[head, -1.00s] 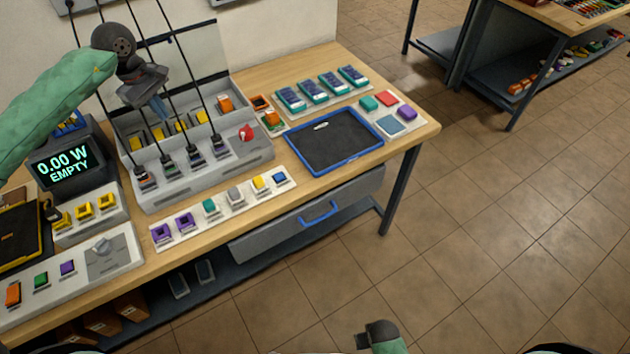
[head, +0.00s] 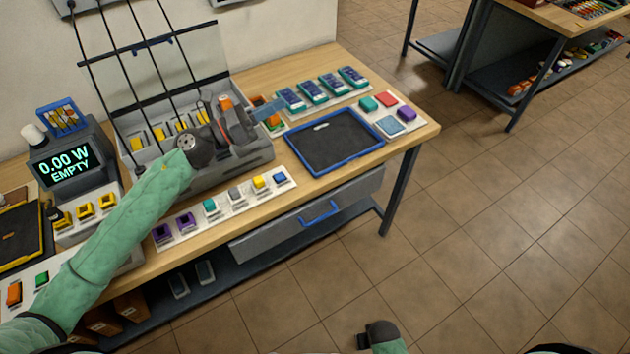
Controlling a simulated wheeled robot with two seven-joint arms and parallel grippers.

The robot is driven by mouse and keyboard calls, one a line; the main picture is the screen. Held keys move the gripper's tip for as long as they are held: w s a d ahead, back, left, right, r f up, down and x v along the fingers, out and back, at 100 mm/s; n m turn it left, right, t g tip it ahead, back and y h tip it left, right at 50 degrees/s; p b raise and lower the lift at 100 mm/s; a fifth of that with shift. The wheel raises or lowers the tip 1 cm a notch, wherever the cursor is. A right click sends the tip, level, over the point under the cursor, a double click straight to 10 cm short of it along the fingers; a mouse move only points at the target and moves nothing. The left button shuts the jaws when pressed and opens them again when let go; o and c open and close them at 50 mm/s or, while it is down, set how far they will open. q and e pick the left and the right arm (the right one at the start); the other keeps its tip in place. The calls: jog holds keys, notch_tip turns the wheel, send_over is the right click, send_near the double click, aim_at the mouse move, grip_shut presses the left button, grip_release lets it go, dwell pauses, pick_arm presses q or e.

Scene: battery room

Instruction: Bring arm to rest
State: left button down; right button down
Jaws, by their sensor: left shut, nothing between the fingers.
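My left arm, in a green sleeve, reaches in from the lower left across the workbench (head: 300,78). My left gripper (head: 268,110) is shut and empty, with its bluish fingertips pointing right. It is over the right part of the grey charging box (head: 205,178) and hides part of its slots and front. I cannot tell whether it touches the box. Of my right arm only a piece of green sleeve and a dark joint show at the bottom edge; its fingers are out of view.
A blue-rimmed tray (head: 335,142) lies right of the gripper, with several teal-and-blue packs (head: 312,90) behind it. Thin cords rise from the box on the left. A display (head: 62,165) reads "0.00 W EMPTY". The floor (head: 500,240) right of the bench is clear.

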pick_arm(q)
jog(key=s+a+f+n+t+y, duration=0.35)
jog(key=a+f+n+y, duration=0.4)
jog(key=n, duration=0.85)
jog(key=s+a+f+n+t+y, duration=0.2)
jog(key=a+f+n+t+y, duration=0.25)
jog(key=n+y, duration=0.9)
jog(key=s+f+n+g+h, duration=0.1)
jog(key=s+f+n+g, duration=0.7)
jog(key=s, duration=0.5)
jog(key=s+f+n+g+h, duration=0.2)
jog(key=s+f+n+g, duration=0.3)
jog(key=s+f, duration=0.6)
jog(key=s+d+f+g+b, duration=0.1)
jog(key=s+f+b, duration=0.1)
jog(key=f, duration=1.2)
jog(key=s+d+f+g+b, duration=0.1)
jog(key=f+b, duration=0.3)
jog(key=f, duration=1)
jog(key=s+d+f+b, duration=0.2)
jog(key=s+f+b, duration=0.1)
jog(key=f, duration=1.2)
jog(key=shift+g+b, duration=0.4)
jog(key=shift+b, duration=0.1)
jog(key=shift+d+r, duration=0.1)
